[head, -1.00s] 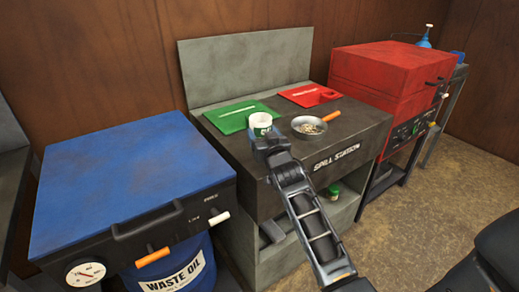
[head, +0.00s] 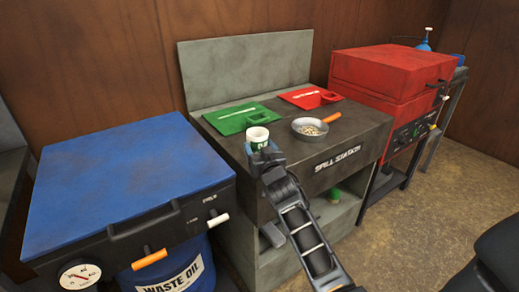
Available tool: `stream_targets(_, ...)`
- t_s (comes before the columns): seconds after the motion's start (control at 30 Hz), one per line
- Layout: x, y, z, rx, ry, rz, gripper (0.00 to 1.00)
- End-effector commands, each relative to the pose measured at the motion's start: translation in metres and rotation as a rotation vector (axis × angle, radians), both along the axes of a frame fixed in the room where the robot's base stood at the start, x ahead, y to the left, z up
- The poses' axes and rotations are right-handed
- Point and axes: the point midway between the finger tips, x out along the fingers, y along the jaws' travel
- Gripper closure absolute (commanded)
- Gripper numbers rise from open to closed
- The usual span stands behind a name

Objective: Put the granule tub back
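The granule tub (head: 258,136) is a small white cup with a green lettered band. It is upright at the front left of the spill station's dark top, below the green plate in the picture. My gripper (head: 264,154) is at its near side and appears shut on it; the fingertips are largely hidden. Whether the tub touches the top or hangs just above it I cannot tell. A grey pan (head: 310,129) with an orange handle holds pale granules to the right of the tub.
The green plate (head: 238,118) and a red plate (head: 305,97) lie at the back of the spill station (head: 350,145). A green item (head: 334,195) sits on its lower shelf. A blue-topped waste oil unit (head: 120,180) stands left, a red cabinet (head: 390,68) right.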

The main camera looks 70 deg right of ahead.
Motion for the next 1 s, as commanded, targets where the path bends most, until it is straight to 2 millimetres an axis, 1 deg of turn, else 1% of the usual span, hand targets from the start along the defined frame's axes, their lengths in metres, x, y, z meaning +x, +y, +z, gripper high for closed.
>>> stream_targets(0.03,0.000,0.000,0.000,0.000,0.000,0.000,0.26)
stream_targets(0.23,0.000,0.000,0.001,0.000,0.000,0.000,0.07)
stream_targets(0.47,0.000,0.000,0.001,0.000,0.000,0.000,0.07)
stream_targets(0.57,0.000,0.000,0.005,0.000,0.000,0.000,0.07)
stream_targets(0.67,-0.006,0.009,0.002,0.003,0.000,0.001,0.07)
stream_targets(0.77,-0.017,0.022,0.002,0.004,0.000,0.002,0.07)
stream_targets(1.0,-0.049,0.059,0.001,0.003,0.001,0.001,0.07)
